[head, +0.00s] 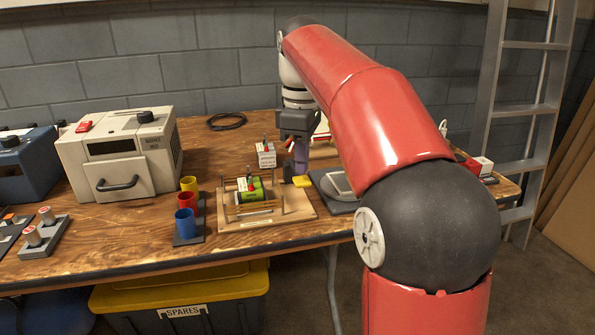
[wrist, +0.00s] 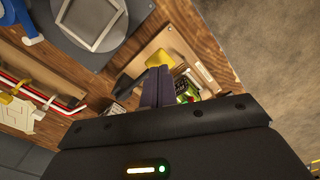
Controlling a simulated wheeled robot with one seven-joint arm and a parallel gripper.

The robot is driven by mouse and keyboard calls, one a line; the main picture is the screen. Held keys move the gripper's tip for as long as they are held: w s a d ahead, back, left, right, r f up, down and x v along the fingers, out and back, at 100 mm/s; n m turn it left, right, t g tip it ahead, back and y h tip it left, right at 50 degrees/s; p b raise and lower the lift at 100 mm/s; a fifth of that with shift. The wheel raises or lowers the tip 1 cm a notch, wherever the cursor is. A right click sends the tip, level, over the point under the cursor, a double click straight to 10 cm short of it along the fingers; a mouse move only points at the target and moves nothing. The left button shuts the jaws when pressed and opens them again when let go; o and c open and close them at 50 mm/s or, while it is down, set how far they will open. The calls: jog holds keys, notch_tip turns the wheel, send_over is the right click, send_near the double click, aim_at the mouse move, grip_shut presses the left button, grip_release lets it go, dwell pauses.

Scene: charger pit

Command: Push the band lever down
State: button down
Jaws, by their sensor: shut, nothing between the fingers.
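A wooden fixture (head: 300,209) with posts and thin rods stands near the table's front edge, a green block (head: 250,193) inside it. A yellow pad (head: 302,181), seemingly the end of the band lever, is at the fixture's right rear. In the wrist view the yellow pad (wrist: 160,59) shows just beyond my fingertips, beside a dark bar (wrist: 126,84). My gripper (head: 301,170) points down just behind the pad, its fingers together and empty; they also show in the wrist view (wrist: 158,72). I cannot tell whether they touch the pad. The fingers partly hide the fixture in the wrist view.
A white labelled box (head: 266,155) stands left of my gripper. A grey round plate with a square frame (head: 340,183) lies to the right. Blue, red and yellow cups (head: 187,201) and a beige machine (head: 120,152) are on the left. The back middle is fairly clear.

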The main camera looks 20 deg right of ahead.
aim_at(302, 179)
jog(key=shift+f, duration=0.15)
dwell(0.5)
jog(key=shift+f+b, duration=0.75)
jog(key=shift+f, duration=0.6)
jog(key=shift+f+b, duration=0.45)
jog(key=shift+f, duration=0.4)
jog(key=shift+r, duration=0.15)
notch_tip(302, 179, up, 5)
jog(key=p, duration=0.5)
jog(key=shift+r, duration=1.2)
jog(key=shift+s, duration=0.1)
